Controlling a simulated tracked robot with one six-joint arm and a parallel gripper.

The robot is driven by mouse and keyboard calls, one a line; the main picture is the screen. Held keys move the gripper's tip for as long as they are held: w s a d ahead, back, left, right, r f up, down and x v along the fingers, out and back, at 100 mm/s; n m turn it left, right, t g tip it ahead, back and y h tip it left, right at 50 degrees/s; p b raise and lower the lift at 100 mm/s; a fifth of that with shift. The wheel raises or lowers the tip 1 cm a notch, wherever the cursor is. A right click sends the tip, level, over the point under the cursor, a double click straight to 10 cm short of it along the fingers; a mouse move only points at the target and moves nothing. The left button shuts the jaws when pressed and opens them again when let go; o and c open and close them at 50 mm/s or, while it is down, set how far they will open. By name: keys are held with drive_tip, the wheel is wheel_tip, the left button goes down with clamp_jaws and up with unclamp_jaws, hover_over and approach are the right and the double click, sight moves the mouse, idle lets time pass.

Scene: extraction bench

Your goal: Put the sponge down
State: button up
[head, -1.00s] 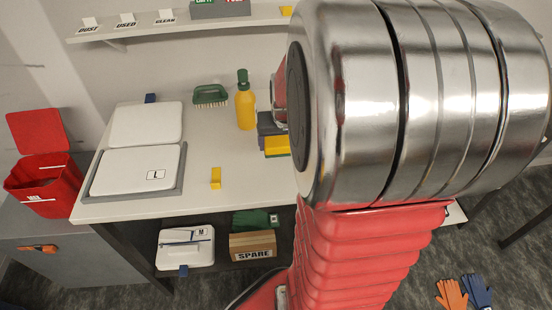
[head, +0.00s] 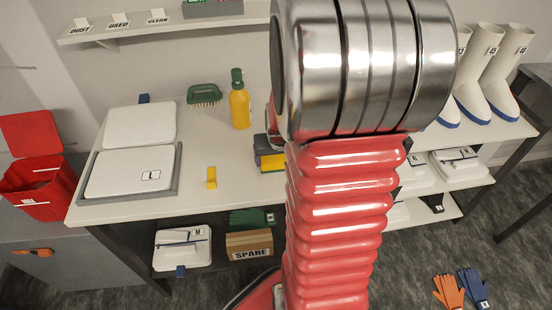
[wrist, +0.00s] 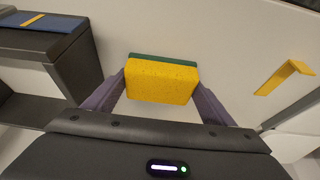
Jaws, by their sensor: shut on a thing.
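My gripper (wrist: 158,90) is shut on a yellow sponge (wrist: 161,82) with a green layer on its far side. In the wrist view a purple finger grips each end of the sponge. The head view shows the sponge (head: 273,162) over the white bench (head: 225,205), left of my arm, which hides part of it and of the gripper. I cannot tell whether the sponge touches the bench top.
A yellow bracket (head: 211,178) stands on the bench to the left. A yellow bottle (head: 240,108) and a green brush (head: 204,95) are behind. A dark box (wrist: 55,55) shows in the wrist view.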

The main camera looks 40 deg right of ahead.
drive_tip(key=shift+f, duration=0.1)
drive_tip(key=o, duration=1)
drive_tip(key=v, duration=1.2)
drive_tip(key=shift+a, duration=0.15)
idle(0.5)
drive_tip(key=s+a+r+n, duration=0.2)
drive_tip(key=a, duration=0.6)
drive_tip(key=s+a+r+n+t+y, duration=0.1)
drive_tip(key=s+a+r+n, duration=0.1)
drive_tip(key=a, duration=0.6)
drive_tip(key=s+a+r+n+t+y, duration=0.1)
drive_tip(key=a+r, duration=0.3)
drive_tip(key=a, duration=0.4)
drive_tip(key=shift+s+a+r+n, duration=0.3)
drive_tip(key=shift+s+n, duration=0.2)
drive_tip(key=shift+n, duration=0.4)
